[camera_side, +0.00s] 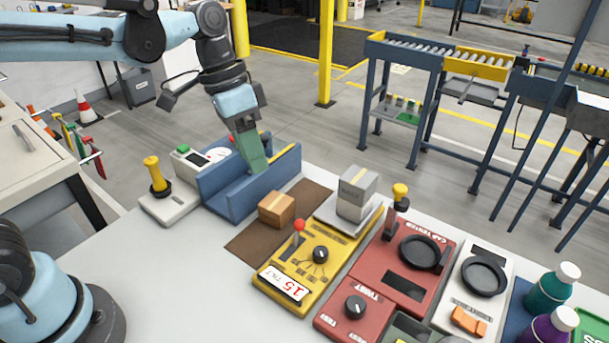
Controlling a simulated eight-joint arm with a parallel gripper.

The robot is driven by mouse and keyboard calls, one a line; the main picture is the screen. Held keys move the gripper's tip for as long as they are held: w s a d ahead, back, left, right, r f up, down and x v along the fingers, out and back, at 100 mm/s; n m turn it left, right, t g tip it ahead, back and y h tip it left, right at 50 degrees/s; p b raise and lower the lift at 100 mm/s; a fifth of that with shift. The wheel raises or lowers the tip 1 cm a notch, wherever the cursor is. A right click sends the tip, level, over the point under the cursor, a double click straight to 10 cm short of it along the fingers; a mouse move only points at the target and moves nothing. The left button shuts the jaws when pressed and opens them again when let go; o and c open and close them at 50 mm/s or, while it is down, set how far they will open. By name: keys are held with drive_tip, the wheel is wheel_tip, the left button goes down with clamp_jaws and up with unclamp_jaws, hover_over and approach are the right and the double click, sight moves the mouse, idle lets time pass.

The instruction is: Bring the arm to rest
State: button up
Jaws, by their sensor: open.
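My gripper (246,132) points down over a blue open-topped trough (232,201) at the back of the light work table. Its jaws are open. A dull green block-like piece (253,158) shows right below it, inside the trough; I cannot tell whether it touches the jaws. My arm reaches in from the upper left, bends at the elbow and comes down to the trough.
A small cardboard box (276,209) lies on a brown mat (254,244). A grey box (356,191) stands on a scale behind a yellow panel (292,285). The table's front left is clear.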

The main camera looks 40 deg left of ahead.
drive_tip(key=s+a+f+n+t+y, duration=0.3)
drive_tip(key=s+a+n+t, duration=0.2)
drive_tip(key=a, duration=0.3)
drive_tip(key=shift+s+n+t, duration=0.3)
drive_tip(key=shift+s+t, duration=0.05)
drive_tip(key=shift+t, duration=0.55)
